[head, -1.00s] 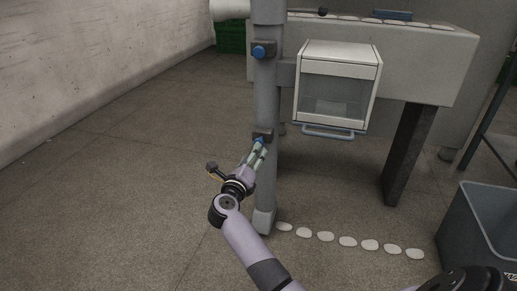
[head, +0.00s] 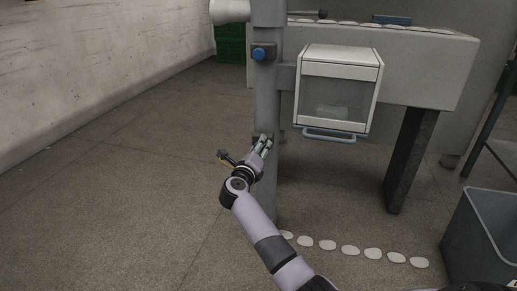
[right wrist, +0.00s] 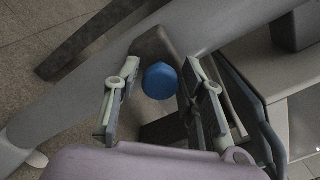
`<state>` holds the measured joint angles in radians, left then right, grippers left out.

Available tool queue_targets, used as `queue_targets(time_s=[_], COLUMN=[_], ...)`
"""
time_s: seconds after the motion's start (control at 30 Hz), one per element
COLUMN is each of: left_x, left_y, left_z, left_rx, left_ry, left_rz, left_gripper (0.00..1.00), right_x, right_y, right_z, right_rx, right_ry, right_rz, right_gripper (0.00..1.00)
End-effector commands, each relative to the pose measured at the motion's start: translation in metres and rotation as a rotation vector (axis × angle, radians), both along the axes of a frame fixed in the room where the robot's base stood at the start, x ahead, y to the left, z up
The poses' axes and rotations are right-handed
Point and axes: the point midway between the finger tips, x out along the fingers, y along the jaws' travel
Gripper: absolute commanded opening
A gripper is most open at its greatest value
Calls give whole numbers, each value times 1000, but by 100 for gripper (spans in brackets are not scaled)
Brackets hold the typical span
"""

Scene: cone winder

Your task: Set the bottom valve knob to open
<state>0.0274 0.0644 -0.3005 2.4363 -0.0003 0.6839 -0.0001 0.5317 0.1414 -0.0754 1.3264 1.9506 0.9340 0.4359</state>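The bottom valve knob (right wrist: 159,81) is a blue round knob on a dark mount on the grey post (head: 266,105). In the right wrist view it sits between the fingertips of my right gripper (right wrist: 152,82), which is open, with a gap seen on both sides of the knob. In the head view the right gripper (head: 265,141) is at the post and hides the bottom knob. An upper blue knob (head: 259,54) is higher on the same post. My left gripper is not in view.
A white cabinet with a clear front (head: 337,88) and a blue-grey handle (head: 329,135) hangs right of the post. A grey bin (head: 476,235) stands at the lower right. White oval pieces (head: 350,250) lie in a row on the floor. The floor at left is clear.

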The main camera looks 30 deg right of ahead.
Motion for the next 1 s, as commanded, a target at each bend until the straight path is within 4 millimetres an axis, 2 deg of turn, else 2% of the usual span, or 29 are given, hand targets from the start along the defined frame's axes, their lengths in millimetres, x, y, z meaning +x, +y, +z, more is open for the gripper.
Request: queue_targets(time_s=[0.07,0.5,0.9,1.0], left_x=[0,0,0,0], left_y=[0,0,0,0], left_z=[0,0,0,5], left_rx=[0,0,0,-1], left_ry=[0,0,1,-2], left_rz=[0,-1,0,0], left_gripper=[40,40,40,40], right_x=[0,0,0,-3], right_y=[0,0,1,5], right_z=[0,0,-1,0], right_rx=[0,1,1,2], right_ry=[0,0,0,1], right_rz=[0,1,1,2], right_gripper=[30,1,0,0])
